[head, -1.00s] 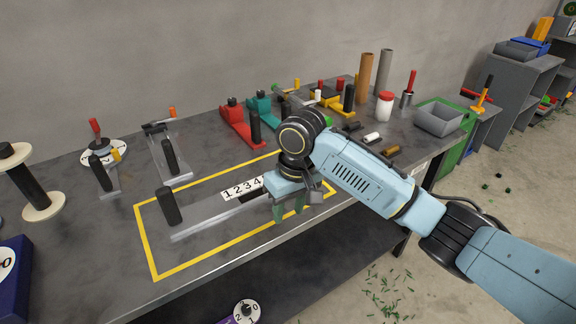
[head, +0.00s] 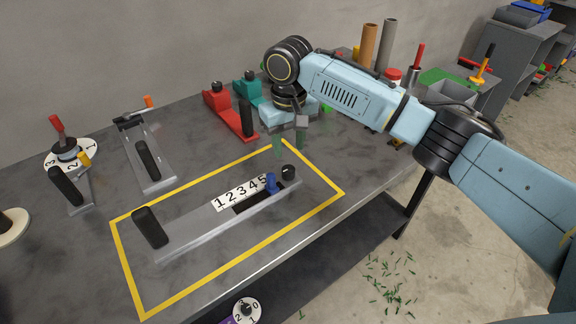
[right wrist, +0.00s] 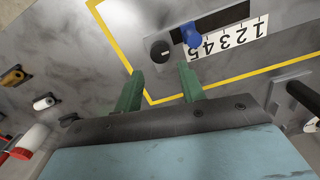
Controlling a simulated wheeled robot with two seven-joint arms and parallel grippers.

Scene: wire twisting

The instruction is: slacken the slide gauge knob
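The slide gauge (head: 215,231) is a grey metal bar inside the yellow outline, with a black handle (head: 150,228) at its left end. It has a white 1-to-5 scale (head: 238,193), a dark slot and a blue slider (head: 271,184) near the 5. The black round knob (head: 288,171) is at its right end. In the right wrist view the knob (right wrist: 160,51) lies beyond the gap between my green fingertips, and the blue slider (right wrist: 191,35) is beside it. My right gripper (head: 289,144) is open and empty, behind and above the knob, not touching it. My left gripper is out of view.
Yellow tape (head: 199,271) bounds the gauge on the dark bench. A red clamp-like tool (head: 232,115) and a teal one (head: 248,88) stand behind. A grey lever fixture (head: 146,150) and a numbered dial (head: 71,154) are at left.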

